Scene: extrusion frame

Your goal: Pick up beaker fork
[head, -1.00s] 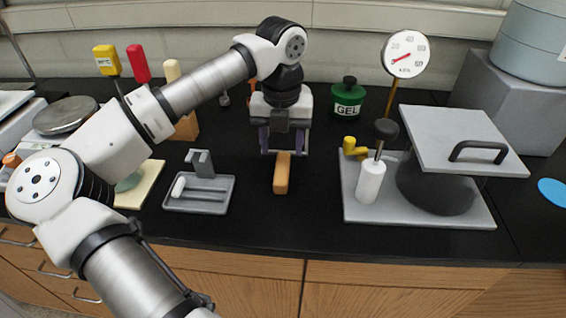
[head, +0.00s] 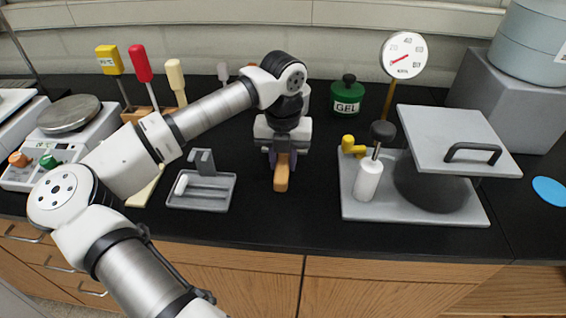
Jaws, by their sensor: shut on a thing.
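My gripper (head: 281,160) points down over the black bench in the middle of the head view. It is shut on an orange-tan handle-like piece (head: 281,180), which I take to be the beaker fork. The near end of this piece sticks out toward the front edge of the bench. Its far end is hidden under my gripper. I cannot tell whether the piece still touches the bench top.
A grey tray (head: 222,203) lies to the left. A grey plate (head: 355,210) to the right bears a white cylinder, a yellow fitting and a lidded dark vessel. A green GEL jar (head: 347,97) stands behind. A wooden rack with coloured-handled tools is back left.

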